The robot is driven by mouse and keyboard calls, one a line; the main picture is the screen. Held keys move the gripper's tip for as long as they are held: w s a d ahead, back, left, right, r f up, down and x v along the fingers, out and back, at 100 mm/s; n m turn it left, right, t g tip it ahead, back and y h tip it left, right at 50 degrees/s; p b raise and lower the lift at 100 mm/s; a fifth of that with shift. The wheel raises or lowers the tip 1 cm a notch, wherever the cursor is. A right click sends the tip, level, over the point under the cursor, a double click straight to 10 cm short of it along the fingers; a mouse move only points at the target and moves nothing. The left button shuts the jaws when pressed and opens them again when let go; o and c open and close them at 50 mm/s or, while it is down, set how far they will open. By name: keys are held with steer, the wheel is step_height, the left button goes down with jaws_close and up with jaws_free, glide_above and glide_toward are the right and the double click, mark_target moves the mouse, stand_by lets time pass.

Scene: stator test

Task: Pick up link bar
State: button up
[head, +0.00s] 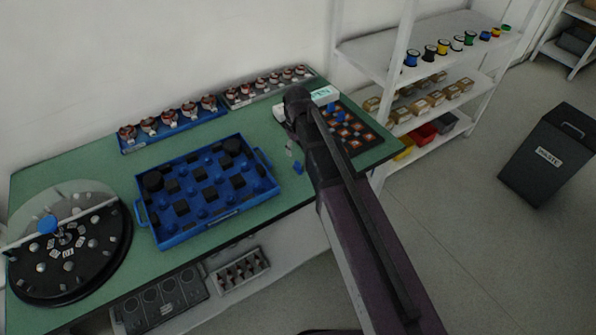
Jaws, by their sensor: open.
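I cannot tell with certainty which part is the link bar; no piece is clearly readable as one at this size. My gripper (291,149) is small and partly hidden by my own arm, above the green table (85,165) between the blue tray and the dark board. It looks open, with nothing visible in it. A small blue piece (298,167) lies on the table just below and right of it. The blue tray (208,235) with handles holds black blocks and blue pegs, left of my gripper. The dark board (372,148) with orange-brown squares and blue pieces is to the right, partly behind my arm.
A round black turntable (105,262) with a clear cover stands at the left. Racks of copper-coloured stators (172,124) line the back wall. A white labelled box (322,94) sits behind my arm. White shelves (428,49) and a dark waste bin (545,160) stand right.

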mark_target(298, 163)
steer(key=shift+f+b, duration=1.1)
steer(key=shift+f, duration=0.35)
steer(key=shift+f+b, duration=2.6)
steer(key=shift+c, duration=0.2)
jaws_close()
